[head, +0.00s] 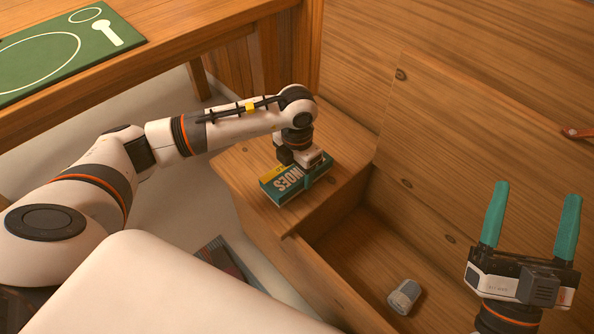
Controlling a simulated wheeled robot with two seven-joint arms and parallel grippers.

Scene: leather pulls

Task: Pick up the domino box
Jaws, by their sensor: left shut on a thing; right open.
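The domino box (284,189) is a small green box with pale lettering, partly readable, and a yellow part on its left side. It is at the wooden ledge (240,165) beside the open compartment. My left gripper (312,172) reaches down over the box and is shut on it; the gripper hides part of its top. I cannot tell whether the box touches the ledge. My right gripper (530,225) is open and empty at the lower right, its teal fingers pointing up in the picture.
An open wooden compartment (350,240) lies right of the box, with a grey cup-like object (404,297) inside. A wooden table (150,55) with a green mat (105,52) is at the upper left. A leather pull (578,133) shows at the right edge.

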